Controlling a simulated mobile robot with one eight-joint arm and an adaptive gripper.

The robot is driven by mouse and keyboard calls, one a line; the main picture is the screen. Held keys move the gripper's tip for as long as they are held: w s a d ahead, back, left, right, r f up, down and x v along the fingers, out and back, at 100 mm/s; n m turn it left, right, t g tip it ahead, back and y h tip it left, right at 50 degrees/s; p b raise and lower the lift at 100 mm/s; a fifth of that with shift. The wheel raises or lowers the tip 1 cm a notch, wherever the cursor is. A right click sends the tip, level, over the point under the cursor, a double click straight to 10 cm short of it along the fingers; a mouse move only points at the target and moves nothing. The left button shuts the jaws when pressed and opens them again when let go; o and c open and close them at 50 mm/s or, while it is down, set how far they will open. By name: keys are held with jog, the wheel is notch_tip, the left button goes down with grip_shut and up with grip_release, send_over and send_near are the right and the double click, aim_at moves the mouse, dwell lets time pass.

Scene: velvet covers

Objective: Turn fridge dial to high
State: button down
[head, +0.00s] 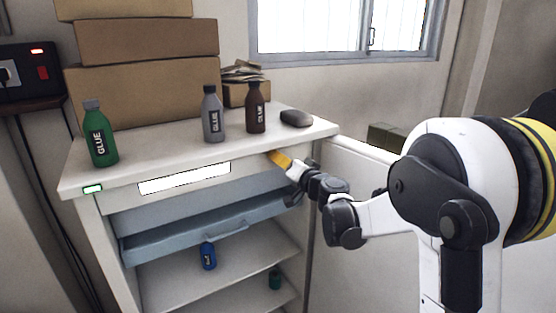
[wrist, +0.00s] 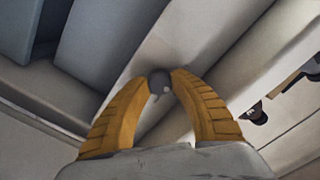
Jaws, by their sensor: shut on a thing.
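The fridge (head: 138,206) stands open in the head view, with shelves and a blue-grey drawer inside. The dial (wrist: 160,83) is a small dark round knob with a light mark, seen in the wrist view on a pale strip. My gripper (wrist: 160,78) has its yellow fingers closed on both sides of the dial. In the head view my gripper (head: 275,157) reaches the right end of the strip under the fridge top. The dial is hidden there behind the fingers. I cannot read any setting marks around the dial.
A green glue bottle (head: 100,138), a grey one (head: 213,118), a brown one (head: 255,110) and a dark oval object (head: 296,118) are on top. A blue bottle (head: 208,257) is on a shelf. The open door (head: 360,180) is at the right, behind my arm.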

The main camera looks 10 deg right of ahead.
jog(key=shift+m, duration=1.3)
jog(key=c, duration=1.1)
grip_release()
jog(key=shift+o, duration=0.2)
